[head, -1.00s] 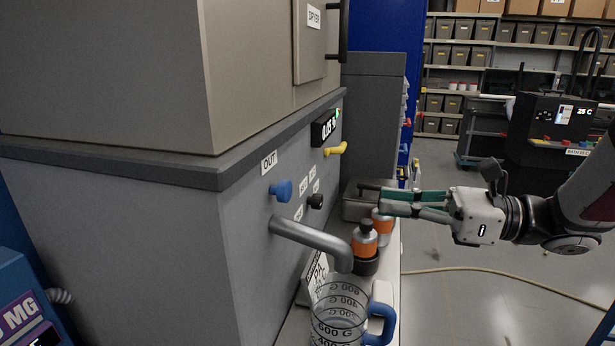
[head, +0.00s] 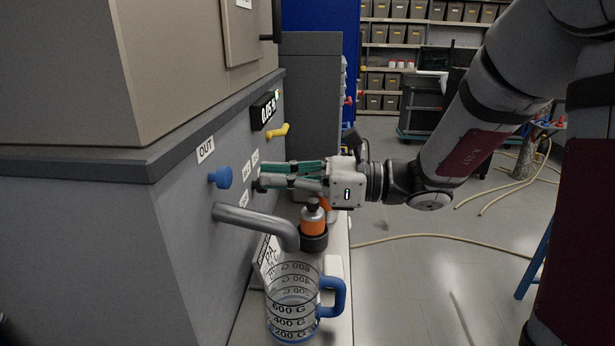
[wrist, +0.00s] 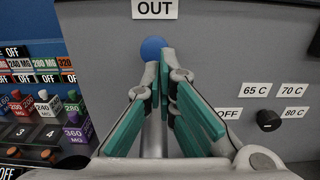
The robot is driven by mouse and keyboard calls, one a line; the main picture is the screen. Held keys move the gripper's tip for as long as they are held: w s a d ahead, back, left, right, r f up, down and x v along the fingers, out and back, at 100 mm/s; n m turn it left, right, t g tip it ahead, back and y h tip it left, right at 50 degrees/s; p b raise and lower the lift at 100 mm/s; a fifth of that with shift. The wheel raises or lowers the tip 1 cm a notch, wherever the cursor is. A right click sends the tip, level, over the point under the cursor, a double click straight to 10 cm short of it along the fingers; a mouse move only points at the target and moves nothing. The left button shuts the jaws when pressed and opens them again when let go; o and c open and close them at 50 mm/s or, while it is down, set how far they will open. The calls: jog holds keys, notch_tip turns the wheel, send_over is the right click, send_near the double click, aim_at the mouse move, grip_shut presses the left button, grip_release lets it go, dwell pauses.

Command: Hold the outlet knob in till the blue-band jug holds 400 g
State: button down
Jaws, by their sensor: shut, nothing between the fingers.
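The blue outlet knob (head: 221,178) sticks out of the grey machine's side under the OUT label (head: 206,149). It also shows in the wrist view (wrist: 152,47), just beyond my fingertips. My gripper (head: 262,176) is shut and empty, its fingers pointing at the panel. In the head view a gap shows between the fingertips and the blue knob. The metal spout (head: 258,224) comes out below the knob and bends down over the clear jug (head: 292,306). The jug stands upright, with black gram marks and a blue handle (head: 339,297). Its fill level is hard to tell.
A yellow lever (head: 278,131) and a lit display (head: 264,110), too blurred to read surely, sit farther along the panel. A black dial (wrist: 268,120) is right of my fingers. An orange bottle (head: 313,218) stands behind the jug. Open floor lies to the right.

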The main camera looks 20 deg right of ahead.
aim_at(231, 176)
jog(key=shift+x, duration=2.25)
jog(key=shift+p+x, duration=0.45)
jog(key=shift+x, duration=0.5)
dwell(4.8)
